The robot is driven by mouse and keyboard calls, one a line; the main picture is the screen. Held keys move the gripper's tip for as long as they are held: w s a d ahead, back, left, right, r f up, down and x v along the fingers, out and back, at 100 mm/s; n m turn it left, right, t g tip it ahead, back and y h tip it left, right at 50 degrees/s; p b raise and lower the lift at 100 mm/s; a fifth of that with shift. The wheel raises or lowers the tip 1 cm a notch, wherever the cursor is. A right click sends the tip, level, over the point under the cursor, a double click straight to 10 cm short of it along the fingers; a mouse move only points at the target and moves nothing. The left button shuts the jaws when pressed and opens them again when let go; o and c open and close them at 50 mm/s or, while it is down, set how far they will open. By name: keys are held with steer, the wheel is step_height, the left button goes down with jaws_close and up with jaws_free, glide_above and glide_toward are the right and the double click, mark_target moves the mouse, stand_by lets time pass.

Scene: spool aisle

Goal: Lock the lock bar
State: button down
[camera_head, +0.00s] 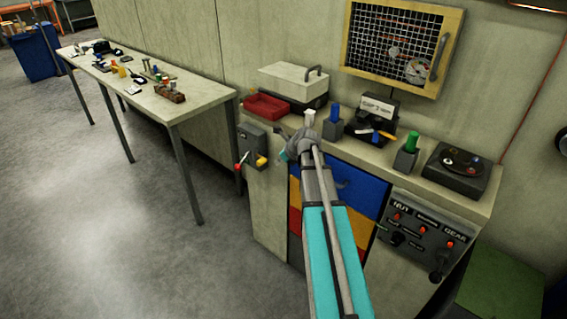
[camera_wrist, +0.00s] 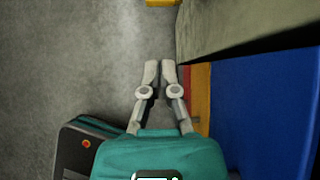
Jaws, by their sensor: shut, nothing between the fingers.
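I cannot pick out the lock bar with certainty. In the head view, the cabinet front has blue (camera_head: 357,192), orange and red drawer panels, partly hidden behind my arm. A grey box (camera_head: 250,142) with a red-tipped lever (camera_head: 240,163) and a yellow part (camera_head: 262,160) is mounted at the cabinet's left. My gripper (camera_head: 288,152) is in front of the cabinet's upper left, its fingertips hard to make out there. In the wrist view, my gripper (camera_wrist: 161,68) is shut and empty, left of the blue panel (camera_wrist: 275,110). A yellow part (camera_wrist: 163,2) shows at the top edge.
On the cabinet top are a red tray (camera_head: 266,107), a beige-lidded box (camera_head: 293,82), blue and green-topped holders and a dark dial box (camera_head: 455,170). A control panel (camera_head: 420,235) is on the front right. A cluttered table (camera_head: 205,95) stands left; the floor before it is clear.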

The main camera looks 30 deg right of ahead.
mark_target(260, 159)
steer(key=w+a+f+b, duration=0.2)
steer(key=w+f+b, duration=0.1)
steer(key=w, duration=0.3)
steer(key=shift+w+a+f, duration=0.15)
steer(key=shift+f, duration=0.35)
steer(key=w, duration=0.2)
steer(key=w+a, duration=0.1)
steer(key=w, duration=0.1)
steer(key=shift+a, duration=0.2)
steer(key=shift+s, duration=0.2)
steer(key=shift+s+d+r, duration=0.15)
steer(key=shift+s, duration=0.35)
steer(key=s+r+p, duration=0.1)
steer(key=s+d+r, duration=0.1)
steer(key=s, duration=0.1)
steer(key=shift+s+d+p, duration=0.15)
steer(key=shift+s+p, duration=0.1)
steer(key=shift+p, duration=0.15)
steer(key=p+v, duration=0.6)
steer(key=v, duration=0.2)
steer(key=shift+s, duration=0.15)
